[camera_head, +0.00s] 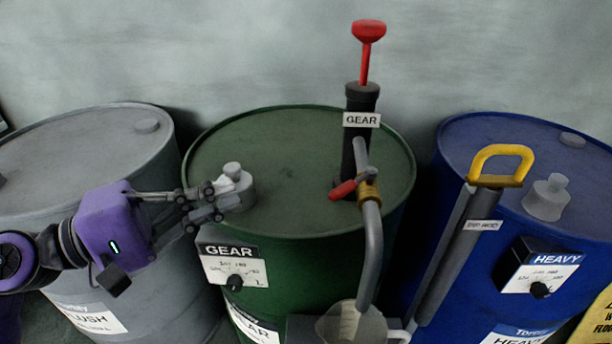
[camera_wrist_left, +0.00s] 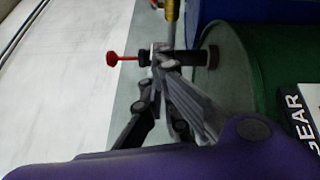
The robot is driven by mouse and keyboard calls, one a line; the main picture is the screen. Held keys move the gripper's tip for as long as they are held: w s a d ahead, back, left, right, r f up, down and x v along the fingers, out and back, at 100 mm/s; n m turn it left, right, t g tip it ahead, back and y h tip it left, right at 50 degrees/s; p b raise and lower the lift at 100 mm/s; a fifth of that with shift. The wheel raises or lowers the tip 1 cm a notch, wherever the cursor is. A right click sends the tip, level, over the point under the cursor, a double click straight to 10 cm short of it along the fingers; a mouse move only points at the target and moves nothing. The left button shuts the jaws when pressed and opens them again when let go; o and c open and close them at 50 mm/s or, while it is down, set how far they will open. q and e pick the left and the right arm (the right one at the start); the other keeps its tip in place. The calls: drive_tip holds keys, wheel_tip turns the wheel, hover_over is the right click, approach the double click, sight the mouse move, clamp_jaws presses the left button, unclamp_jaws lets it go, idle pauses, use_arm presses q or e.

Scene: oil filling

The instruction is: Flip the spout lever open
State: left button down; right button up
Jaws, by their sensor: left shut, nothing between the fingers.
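The red spout lever (camera_head: 343,189) sticks out to the left of the brass valve (camera_head: 369,188) on the grey spout pipe of the gear pump. The black pump body (camera_head: 356,120) with its red plunger handle (camera_head: 368,32) stands on the green gear drum (camera_head: 290,215). My left gripper (camera_head: 222,198) is shut and empty. It appears in front of the grey cap on the drum top, left of the lever and apart from it. In the left wrist view its fingers (camera_wrist_left: 162,55) overlap the pump, with the plunger handle (camera_wrist_left: 114,58) beyond; the lever cannot be made out there.
A clear jug (camera_head: 350,325) is under the spout end. A grey drum (camera_head: 75,165) stands left, a blue drum (camera_head: 490,150) right. The green drum's top is clear between gripper and lever.

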sight(351, 185)
use_arm(q)
drive_tip(key=w+d+r+p, duration=0.1)
drive_tip(key=w+d+p, duration=0.1)
drive_tip(key=d+p, duration=0.4)
drive_tip(key=shift+w+d+p, duration=0.15)
drive_tip(key=shift+d+p, duration=0.25)
drive_tip(key=shift+d, duration=2.4)
use_arm(e)
drive_tip(key=shift+t, duration=0.3)
drive_tip(key=shift+w+d+r, duration=0.1)
drive_tip(key=shift+w+r, duration=0.1)
drive_tip(key=shift+r, duration=0.7)
drive_tip(key=shift+w+d+r, duration=0.15)
drive_tip(key=shift+w+r, duration=0.1)
drive_tip(key=shift+r, duration=0.65)
drive_tip(key=shift+w+d+r, duration=0.1)
drive_tip(key=shift+w+r, duration=0.1)
drive_tip(key=shift+r, duration=0.7)
use_arm(q)
drive_tip(key=shift+r, duration=0.1)
use_arm(e)
drive_tip(key=shift+r, duration=0.1)
